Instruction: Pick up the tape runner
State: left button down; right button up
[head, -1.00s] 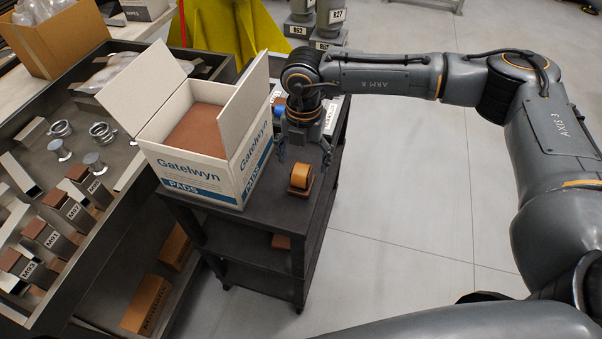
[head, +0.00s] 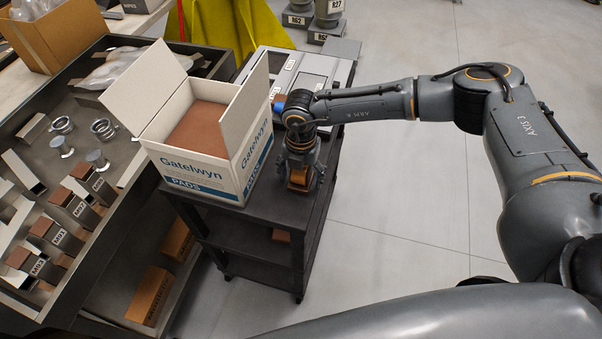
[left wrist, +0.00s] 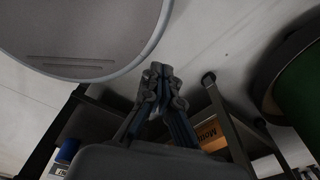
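The tape runner (head: 299,179) is a small orange-tan piece on the cart top, just right of the white box; my right gripper partly hides it. My right gripper (head: 301,182) points down over it, with a finger on each side. The fingers look spread, and I cannot see them press on it. My left gripper (left wrist: 160,72) shows only in the left wrist view, its fingertips together with nothing seen between them.
An open white box (head: 207,150) of brown pads fills the cart's left part. The dark cart (head: 262,217) has lower shelves. A bench tray (head: 84,262) with several labelled parts stands at left. Bare floor (head: 400,215) lies to the right.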

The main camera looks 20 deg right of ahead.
jog(key=c, duration=1.1)
pick_arm(q)
jog(key=shift+w, duration=0.55)
pick_arm(e)
jog(key=shift+c, duration=0.3)
jog(key=shift+r, duration=0.15)
